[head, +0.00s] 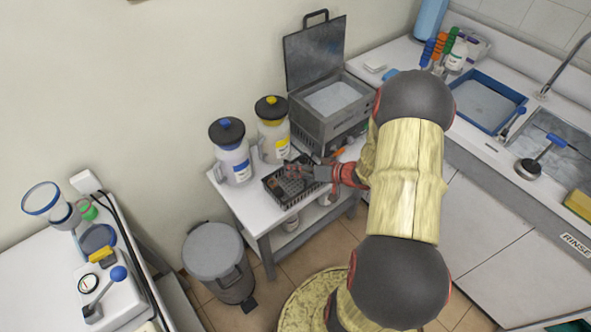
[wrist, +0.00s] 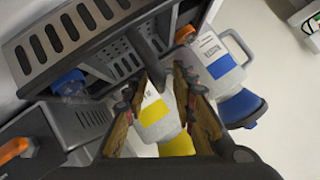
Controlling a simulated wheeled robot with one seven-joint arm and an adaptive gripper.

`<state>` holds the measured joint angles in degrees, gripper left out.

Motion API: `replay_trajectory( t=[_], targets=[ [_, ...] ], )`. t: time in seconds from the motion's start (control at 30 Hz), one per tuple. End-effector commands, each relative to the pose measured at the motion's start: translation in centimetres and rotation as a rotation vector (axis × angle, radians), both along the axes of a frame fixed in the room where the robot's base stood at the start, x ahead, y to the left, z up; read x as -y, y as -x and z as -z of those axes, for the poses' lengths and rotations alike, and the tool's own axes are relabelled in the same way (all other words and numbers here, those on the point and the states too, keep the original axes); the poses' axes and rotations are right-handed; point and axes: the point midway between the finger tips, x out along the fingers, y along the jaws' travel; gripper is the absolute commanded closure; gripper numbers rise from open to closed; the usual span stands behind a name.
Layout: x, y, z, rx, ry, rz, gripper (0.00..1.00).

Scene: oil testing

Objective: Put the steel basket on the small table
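The steel basket (head: 284,192) is a dark mesh tray over the white top of the small table (head: 237,203), in front of the two jugs. I cannot tell whether it rests on the top or hangs just above. In the wrist view, slotted and perforated grey metal (wrist: 70,40) fills the upper left. My gripper (head: 312,172) is at the basket's right end; it also shows in the wrist view (wrist: 164,75). Its fingers slant toward each other near a narrow grey bar. A gap shows between them, and whether they grip the bar is unclear.
A jug with a blue lid (head: 231,155) and one with a yellow lid (head: 272,125) stand behind the basket. A grey fryer (head: 325,120) with its lid up stands behind right. A grey bin (head: 213,255) is left of the table.

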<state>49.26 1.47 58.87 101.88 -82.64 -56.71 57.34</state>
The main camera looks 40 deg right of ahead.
Motion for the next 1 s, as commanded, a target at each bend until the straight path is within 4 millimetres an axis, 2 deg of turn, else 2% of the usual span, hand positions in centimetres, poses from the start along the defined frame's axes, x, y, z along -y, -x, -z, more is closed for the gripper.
replay_trajectory(
  t=[0.27,0.7,0.9,1.0],
  targets=[
    [0.2,0.3,-0.6,0.0,0.0,0.002,0.74],
    [3.1,7.1,-4.9,0.0,-0.001,0.005,0.74],
    [3.8,9.0,-5.9,0.0,0.0,0.002,0.74],
    [4.1,9.4,-6.2,0.0,0.006,0.002,0.74]
  ],
)
